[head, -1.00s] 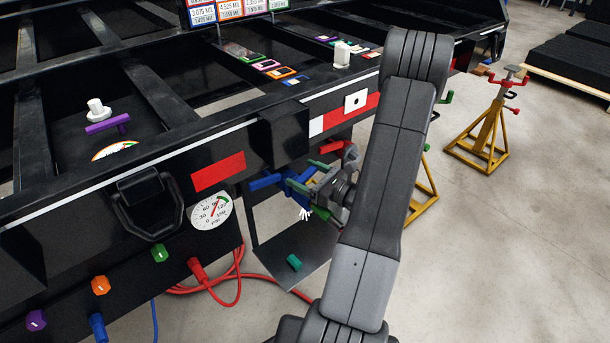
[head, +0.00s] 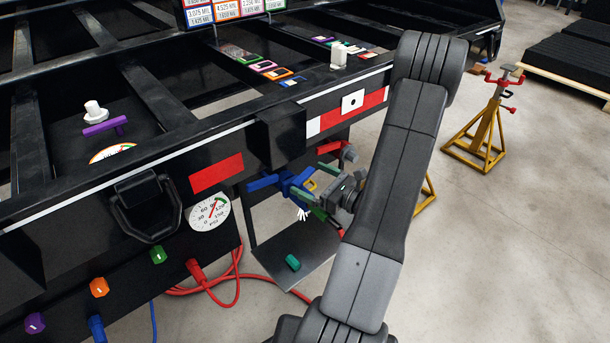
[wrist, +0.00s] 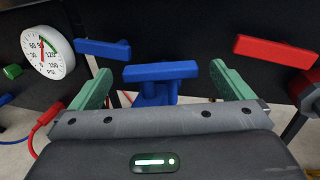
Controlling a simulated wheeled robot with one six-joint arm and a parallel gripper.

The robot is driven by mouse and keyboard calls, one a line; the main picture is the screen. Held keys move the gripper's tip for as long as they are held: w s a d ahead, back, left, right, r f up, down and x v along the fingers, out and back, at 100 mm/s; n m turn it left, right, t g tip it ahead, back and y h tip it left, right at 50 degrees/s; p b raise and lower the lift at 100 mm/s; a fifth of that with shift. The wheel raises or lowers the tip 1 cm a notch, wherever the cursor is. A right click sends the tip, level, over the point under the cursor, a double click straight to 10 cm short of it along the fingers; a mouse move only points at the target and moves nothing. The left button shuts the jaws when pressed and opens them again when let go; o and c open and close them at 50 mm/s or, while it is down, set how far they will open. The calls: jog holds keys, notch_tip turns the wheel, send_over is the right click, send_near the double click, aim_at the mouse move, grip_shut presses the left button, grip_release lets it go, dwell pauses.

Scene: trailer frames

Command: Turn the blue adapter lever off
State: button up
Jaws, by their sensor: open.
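The blue adapter lever (wrist: 160,71) is a short horizontal blue bar on a blue body in the wrist view. My gripper (wrist: 160,68) is open, with one green finger on each side of the lever and a gap on both sides. In the head view, my gripper (head: 318,191) is beside the blue adapter (head: 293,186), under the trailer's edge. My arm and gripper hide part of the adapter there. Whether the fingertips reach past the lever is hard to tell.
Another blue handle (wrist: 103,50) is at the left and a red handle (wrist: 275,50) at the right, both close to the fingers. A pressure gauge (head: 209,213) is on the trailer. Red hoses (head: 238,285) hang below. A yellow jack stand (head: 483,130) stands at the right.

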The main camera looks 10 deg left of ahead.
jog(key=p+v, duration=0.1)
jog(key=v, duration=0.9)
jog(key=shift+d, duration=0.25)
